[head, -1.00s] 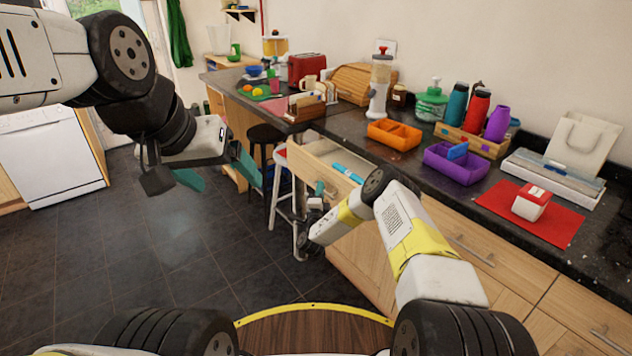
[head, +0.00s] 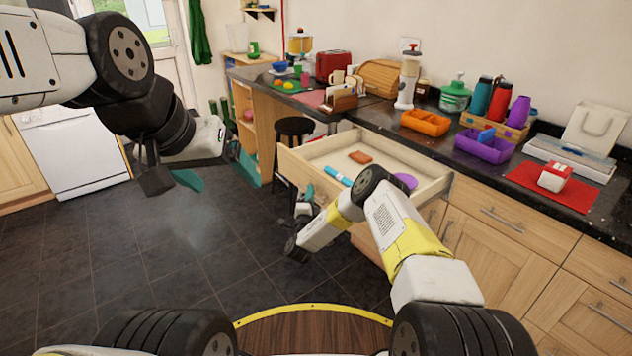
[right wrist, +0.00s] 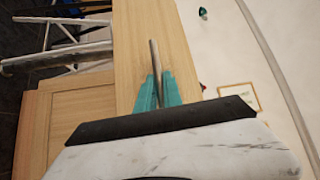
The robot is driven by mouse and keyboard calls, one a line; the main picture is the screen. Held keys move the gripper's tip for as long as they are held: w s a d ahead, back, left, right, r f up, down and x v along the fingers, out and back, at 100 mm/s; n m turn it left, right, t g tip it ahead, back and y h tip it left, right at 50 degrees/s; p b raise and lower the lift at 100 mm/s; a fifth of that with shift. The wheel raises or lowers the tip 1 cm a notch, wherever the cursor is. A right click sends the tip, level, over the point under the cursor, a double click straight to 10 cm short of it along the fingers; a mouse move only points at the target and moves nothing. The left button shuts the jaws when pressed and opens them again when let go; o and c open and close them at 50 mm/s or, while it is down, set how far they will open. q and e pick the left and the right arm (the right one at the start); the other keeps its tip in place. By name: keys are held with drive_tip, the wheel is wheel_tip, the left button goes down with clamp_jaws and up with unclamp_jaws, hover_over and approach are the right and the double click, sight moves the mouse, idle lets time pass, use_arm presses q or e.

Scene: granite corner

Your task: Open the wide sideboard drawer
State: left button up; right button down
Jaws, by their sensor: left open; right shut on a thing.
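The wide drawer (head: 296,170) stands pulled out from the sideboard in the head view, with its pale interior showing. A blue tube (head: 337,176), a brown block (head: 360,157) and a purple item (head: 405,181) lie inside it. My right gripper (head: 309,194) is at the drawer front, partly hidden by my forearm. In the right wrist view, its teal fingers (right wrist: 158,90) are shut around the metal bar handle (right wrist: 154,60) on the wooden front. My left gripper (head: 216,172) is open and empty above the floor, apart from the drawer.
The dark counter (head: 455,165) carries an orange tray (head: 426,123), a purple tray (head: 484,147), bottles and a red mat (head: 551,186). A black stool (head: 294,127) stands beside the drawer's far end. The dark tiled floor (head: 150,260) at left is clear.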

drive_tip(key=shift+s+a+f, duration=0.1)
drive_tip(key=shift+s+a, duration=0.45)
drive_tip(key=shift+a, duration=0.15)
drive_tip(key=c, duration=1.5)
unclamp_jaws()
drive_tip(key=s+a+f, duration=0.1)
drive_tip(key=s, duration=0.6)
drive_tip(key=shift+s, duration=0.3)
drive_tip(key=shift+a, duration=0.15)
